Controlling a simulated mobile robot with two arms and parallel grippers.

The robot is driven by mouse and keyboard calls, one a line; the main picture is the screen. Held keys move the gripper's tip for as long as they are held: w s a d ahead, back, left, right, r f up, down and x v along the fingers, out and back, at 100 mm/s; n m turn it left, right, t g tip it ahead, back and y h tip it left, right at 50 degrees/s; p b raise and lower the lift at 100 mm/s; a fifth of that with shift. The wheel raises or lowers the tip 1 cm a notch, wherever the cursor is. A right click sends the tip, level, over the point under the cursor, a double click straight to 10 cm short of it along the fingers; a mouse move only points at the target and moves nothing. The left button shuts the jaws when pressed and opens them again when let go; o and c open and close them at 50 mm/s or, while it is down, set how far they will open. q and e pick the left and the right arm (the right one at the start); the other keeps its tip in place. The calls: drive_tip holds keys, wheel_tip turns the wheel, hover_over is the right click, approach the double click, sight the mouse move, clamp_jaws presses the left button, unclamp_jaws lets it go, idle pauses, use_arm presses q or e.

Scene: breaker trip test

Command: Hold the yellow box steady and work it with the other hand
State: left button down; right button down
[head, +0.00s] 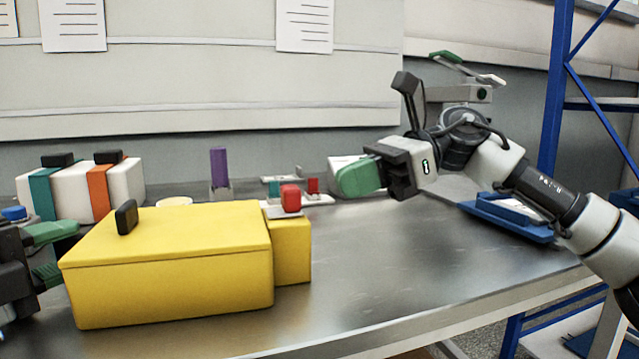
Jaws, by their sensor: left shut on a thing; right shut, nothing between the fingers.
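The yellow box (170,285) sits on the metal table at the front left. A black upright tab (126,217) stands on its lid near the left end. A smaller yellow block (292,250) adjoins its right end, with a red button (291,198) on top. My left gripper (62,252) comes in from the left edge, its green fingers at the box's left end. It is shut on the box; the exact contact is partly hidden. My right gripper (358,178) is shut and empty above the table, right of and behind the red button, apart from the box.
Behind the box stand white blocks with a teal band (42,192) and an orange band (98,192), and a purple upright piece (219,168). A blue tray (505,218) lies at the right. The table's front middle is clear. A blue rack post (556,90) rises at right.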

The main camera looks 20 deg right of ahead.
sight(296, 187)
drive_tip(key=shift+w+a+f, duration=0.1)
drive_tip(key=shift+w+a, duration=0.05)
drive_tip(key=shift+a, duration=2.2)
drive_tip(key=shift+w+a, duration=0.1)
drive_tip(key=shift+a, duration=1.35)
drive_tip(key=f+v, duration=0.1)
drive_tip(key=v, duration=1.3)
drive_tip(key=shift+d, duration=0.25)
use_arm(q)
drive_tip(key=c, duration=0.6)
unclamp_jaws()
